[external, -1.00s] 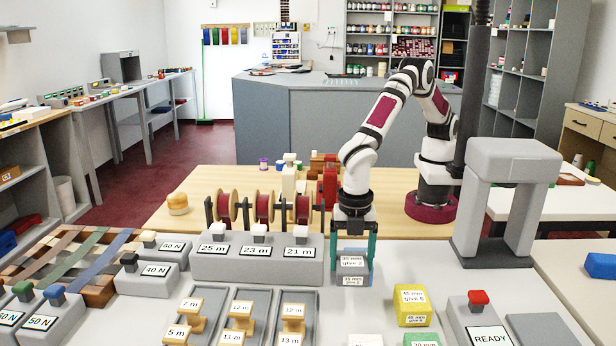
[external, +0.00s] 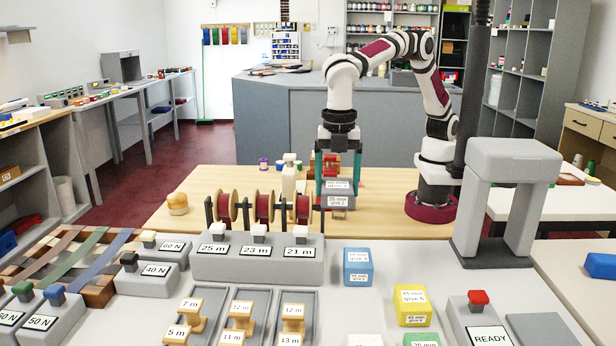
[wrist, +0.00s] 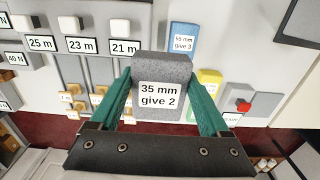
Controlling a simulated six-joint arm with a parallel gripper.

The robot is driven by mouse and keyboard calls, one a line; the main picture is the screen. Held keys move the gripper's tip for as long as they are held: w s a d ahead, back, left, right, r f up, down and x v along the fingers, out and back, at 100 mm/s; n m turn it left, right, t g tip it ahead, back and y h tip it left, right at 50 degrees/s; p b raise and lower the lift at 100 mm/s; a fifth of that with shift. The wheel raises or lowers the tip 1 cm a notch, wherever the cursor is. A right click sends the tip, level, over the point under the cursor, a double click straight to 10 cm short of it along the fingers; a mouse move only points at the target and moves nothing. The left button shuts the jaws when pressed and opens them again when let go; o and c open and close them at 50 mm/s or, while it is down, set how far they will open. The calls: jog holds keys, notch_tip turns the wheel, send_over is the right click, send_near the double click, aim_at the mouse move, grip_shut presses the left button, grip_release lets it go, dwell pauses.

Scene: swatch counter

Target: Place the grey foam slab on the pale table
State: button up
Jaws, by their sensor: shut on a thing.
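The grey foam slab (external: 338,187) is between my green fingers and held up in the air, seen over the pale wood table (external: 390,220) in the external view. The slab (wrist: 163,65) fills the middle of the wrist view, its label reading "35 mm give 2". My gripper (external: 338,182) is shut on the slab's two sides and points down. The slab's underside and its height above the table cannot be told exactly.
A blue block (external: 358,268) stands on the white counter, with a yellow block (external: 412,305) to its right. Red spools (external: 265,207) on a rack and small red items crowd the wood table's middle. A grey arch (external: 510,200) stands right. The wood table's front right looks clear.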

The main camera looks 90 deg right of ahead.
jog(key=w+d+m, duration=0.4)
jog(key=w+d, duration=0.1)
jog(key=w, duration=0.2)
jog(key=m, duration=1.4)
send_over(263, 217)
notch_tip(263, 217, down, 10)
notch_tip(263, 217, down, 11)
jog(key=shift+a+f, duration=0.1)
